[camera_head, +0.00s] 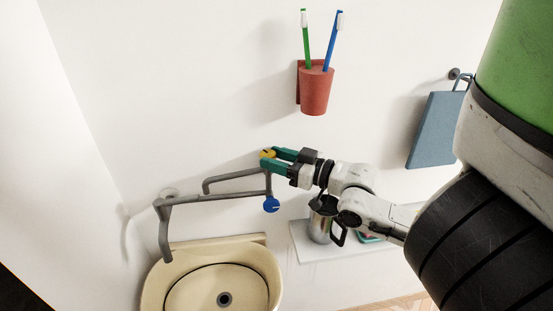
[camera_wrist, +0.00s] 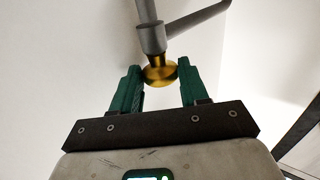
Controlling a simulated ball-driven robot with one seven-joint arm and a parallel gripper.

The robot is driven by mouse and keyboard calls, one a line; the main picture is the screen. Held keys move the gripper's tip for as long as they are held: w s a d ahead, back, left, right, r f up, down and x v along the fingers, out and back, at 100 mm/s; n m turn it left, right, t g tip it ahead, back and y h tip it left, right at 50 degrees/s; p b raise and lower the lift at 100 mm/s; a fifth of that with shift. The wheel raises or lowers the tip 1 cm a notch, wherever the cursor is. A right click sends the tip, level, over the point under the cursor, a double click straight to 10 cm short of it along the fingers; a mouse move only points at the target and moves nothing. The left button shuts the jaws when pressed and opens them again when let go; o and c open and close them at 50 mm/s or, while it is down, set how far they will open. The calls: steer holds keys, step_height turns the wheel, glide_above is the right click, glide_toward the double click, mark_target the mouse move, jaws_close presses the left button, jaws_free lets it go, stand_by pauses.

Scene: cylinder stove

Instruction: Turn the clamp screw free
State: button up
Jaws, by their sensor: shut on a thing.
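A small yellow, brass-coloured knob (camera_head: 266,154), which looks like the clamp screw, sits at the end of a grey pipe fitting (camera_head: 233,178) on the wall above the basin. In the wrist view the knob (camera_wrist: 160,74) shows as a rounded brass head below a grey collar (camera_wrist: 150,38). My gripper (camera_head: 269,159) reaches it from the right. Its green fingers (camera_wrist: 160,79) stand on either side of the knob and are shut on it. A blue round knob (camera_head: 271,205) hangs lower on the same pipework, apart from my gripper. The screw's thread is hidden.
A cream basin (camera_head: 256,243) stands below the pipes. A shelf (camera_head: 300,241) with a metal jug (camera_head: 320,228) is under my arm. A red cup (camera_head: 316,92) with two toothbrushes hangs above. A blue board (camera_head: 435,130) hangs at right. The wall at upper left is clear.

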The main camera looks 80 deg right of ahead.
steer(key=o, duration=1)
steer(key=shift+o, duration=0.3)
steer(key=shift+s+r, duration=0.1)
steer(key=shift+r+m+h+p, duration=0.15)
steer(key=shift+m+h+p, duration=0.35)
steer(key=shift+h, duration=0.4)
steer(key=shift+m+g+h, duration=0.4)
steer(key=shift+m+h, duration=0.1)
steer(key=shift+h, duration=0.1)
